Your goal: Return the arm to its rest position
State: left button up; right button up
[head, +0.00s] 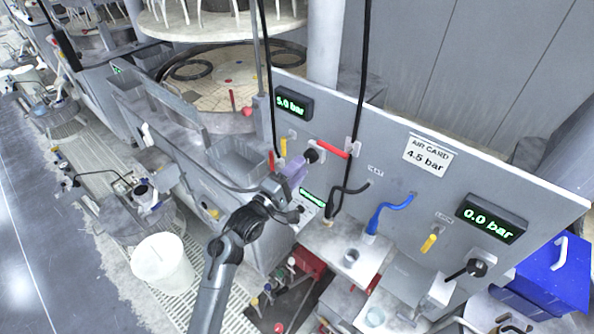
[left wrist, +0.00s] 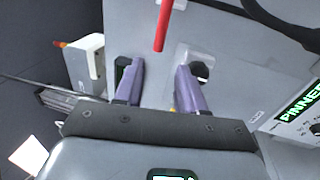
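My left arm (head: 222,268) reaches up from the bottom of the head view to the grey panel. My left gripper (head: 294,168), with purple fingers, is close to the panel beside a black knob (head: 312,155) and below a red lever (head: 332,148). In the left wrist view, the purple fingers (left wrist: 159,88) stand apart with nothing seen held between them. The red lever (left wrist: 163,25) lies beyond the fingertips, and a dark knob (left wrist: 200,71) is partly hidden behind the right finger; contact cannot be told. My right gripper is not in view.
The panel (head: 400,118) carries a 5.0 bar display (head: 293,103), a 4.5 bar air card (head: 427,155) and a 0.0 bar display (head: 491,218). A blue hose (head: 390,208) and black cables (head: 362,80) are near. A white bucket (head: 162,263) stands left of my arm.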

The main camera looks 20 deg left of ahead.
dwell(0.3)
pick_arm(q)
jog(key=s+f+m+g+y+p, duration=0.2)
jog(key=s+f+g+p, duration=0.3)
jog(key=s+f, duration=1.1)
jog(key=s+a+r+m+g+y+p, duration=0.1)
jog(key=s+m+g, duration=0.4)
jog(key=s, duration=0.6)
jog(key=s+a+r+m+g+y+p, duration=0.1)
jog(key=s+r+m+g+y, duration=0.2)
jog(key=s+m, duration=0.6)
jog(key=s+g, duration=0.2)
jog(key=s, duration=0.1)
jog(key=shift+s+a+y, duration=0.25)
jog(key=shift+y, duration=0.15)
